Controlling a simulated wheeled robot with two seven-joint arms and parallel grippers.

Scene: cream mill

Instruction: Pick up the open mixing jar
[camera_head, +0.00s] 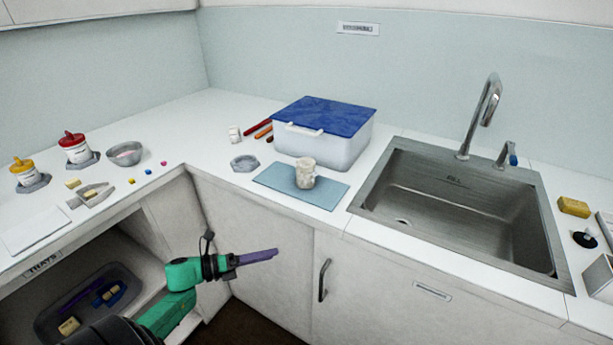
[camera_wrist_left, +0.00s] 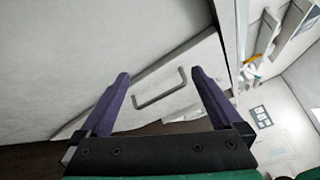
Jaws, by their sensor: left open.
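The open mixing jar (camera_head: 306,173) is a small cream-white jar standing upright on a blue mat (camera_head: 272,178) on the corner counter. My left gripper (camera_head: 274,254) has purple fingers and is in front of the cabinet doors, below the counter and to the lower left of the jar. It is open and empty. In the left wrist view its two fingers (camera_wrist_left: 160,84) stand apart, facing a cabinet door with a bar handle. The jar is not seen in the wrist view. My right gripper is not in view.
A white bin with a blue lid (camera_head: 322,148) stands behind the mat. A grey ring-like holder (camera_head: 244,163) sits to its left. The steel sink (camera_head: 465,220) is to the right. The counter edge and cabinet door handle (camera_head: 323,280) are near my left gripper.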

